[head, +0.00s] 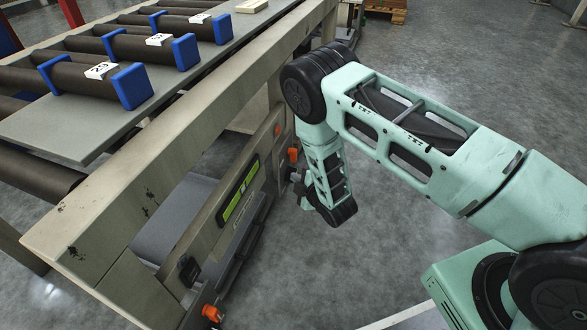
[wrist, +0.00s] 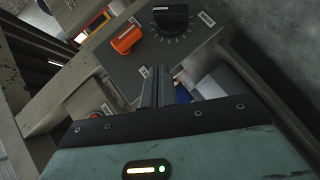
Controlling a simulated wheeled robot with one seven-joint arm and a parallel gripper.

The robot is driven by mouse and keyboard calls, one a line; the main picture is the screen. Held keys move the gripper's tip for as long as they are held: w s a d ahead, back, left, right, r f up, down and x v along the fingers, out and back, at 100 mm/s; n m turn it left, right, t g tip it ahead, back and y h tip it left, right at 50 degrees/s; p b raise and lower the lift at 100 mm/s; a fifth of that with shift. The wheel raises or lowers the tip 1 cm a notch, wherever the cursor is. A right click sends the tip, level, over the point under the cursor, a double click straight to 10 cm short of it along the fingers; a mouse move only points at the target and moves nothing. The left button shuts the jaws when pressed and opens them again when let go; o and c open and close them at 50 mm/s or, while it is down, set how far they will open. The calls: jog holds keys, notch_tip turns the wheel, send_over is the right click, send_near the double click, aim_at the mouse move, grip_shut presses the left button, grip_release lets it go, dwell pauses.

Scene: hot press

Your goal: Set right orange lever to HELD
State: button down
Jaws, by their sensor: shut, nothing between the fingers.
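In the wrist view an orange lever (wrist: 126,39) sits on a grey panel, with small white labels near it whose text I cannot read. It lies tilted, up-right to down-left. In the head view the right orange lever (head: 293,155) shows as a small orange piece at the far end of the press front, beside my wrist. My gripper (wrist: 158,74) is shut and empty, its fingertips below and right of the lever and apart from it. In the head view my gripper is mostly hidden by my wrist.
A black knob (wrist: 171,18) with a dial scale is right of the lever. The left orange lever (head: 212,313) is at the near end of the press front, past a green display (head: 240,190).

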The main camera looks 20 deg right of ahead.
jog(key=s+p, duration=0.2)
jog(key=s, duration=0.4)
jog(key=shift+d+p, duration=0.3)
jog(key=shift+d, duration=0.15)
jog(key=w+a+r+m+g+p, duration=0.1)
jog(key=a+r+m+g+p, duration=0.35)
jog(key=r, duration=0.75)
jog(key=s+a+r+m+g+p, duration=0.1)
jog(key=s+a+r, duration=0.25)
jog(key=r, duration=0.35)
jog(key=s+a+r+m+g+p, duration=0.1)
jog(key=s+a+r+g, duration=0.2)
jog(key=r, duration=0.4)
jog(key=s+d+r+m+g+h+p, duration=0.1)
jog(key=s+d+r+g+p, duration=0.15)
jog(key=s+r, duration=0.9)
jog(key=s+d+r+m+g+h+p, duration=0.15)
jog(key=s+r+p, duration=0.25)
jog(key=s+r, duration=0.8)
notch_tip(320, 180, up, 35)
jog(key=s+p, duration=0.1)
jog(key=p, duration=3.5)
jog(key=shift+g, duration=0.45)
